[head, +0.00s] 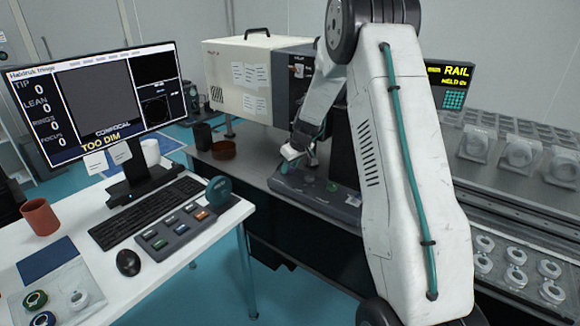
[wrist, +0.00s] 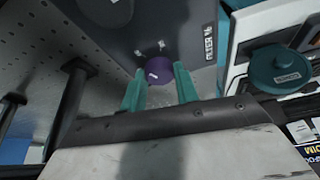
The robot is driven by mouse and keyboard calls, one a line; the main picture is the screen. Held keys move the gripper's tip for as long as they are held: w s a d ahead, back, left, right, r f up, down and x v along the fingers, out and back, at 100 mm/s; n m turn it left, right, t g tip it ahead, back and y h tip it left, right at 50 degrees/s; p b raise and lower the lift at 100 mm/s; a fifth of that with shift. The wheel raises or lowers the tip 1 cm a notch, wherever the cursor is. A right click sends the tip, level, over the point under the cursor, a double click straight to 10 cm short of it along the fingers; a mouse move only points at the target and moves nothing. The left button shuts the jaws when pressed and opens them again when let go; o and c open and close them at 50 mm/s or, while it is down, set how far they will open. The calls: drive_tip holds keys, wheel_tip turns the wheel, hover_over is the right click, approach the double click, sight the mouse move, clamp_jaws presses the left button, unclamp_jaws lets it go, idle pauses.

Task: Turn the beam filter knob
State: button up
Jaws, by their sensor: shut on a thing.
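In the wrist view a small purple knob (wrist: 155,78) with a white mark sits on a dark grey panel (wrist: 190,30) that bears a white label, too blurred to read surely. My gripper (wrist: 160,72) has one teal finger on each side of the knob and is shut on it. In the head view my arm reaches down to the grey instrument on the optical table (head: 262,176). The knob cannot be made out there, and the fingers are mostly hidden. The monitor (head: 95,95) shows "TOO DIM" in yellow.
A white desk with a keyboard (head: 147,211), a button box (head: 180,230) and a red-brown cup (head: 40,217) stands at left. Round parts (head: 520,152) line the racks at right. A teal disc (wrist: 280,70) is right of my gripper.

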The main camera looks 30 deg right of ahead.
drive_tip(key=shift+n, duration=0.6)
drive_tip(key=o, duration=1)
drive_tip(key=shift+c, duration=0.2)
drive_tip(key=v, duration=0.7)
drive_tip(key=shift+d+r, duration=0.25)
drive_tip(key=shift+r, duration=0.15)
drive_tip(key=shift+s, duration=0.1)
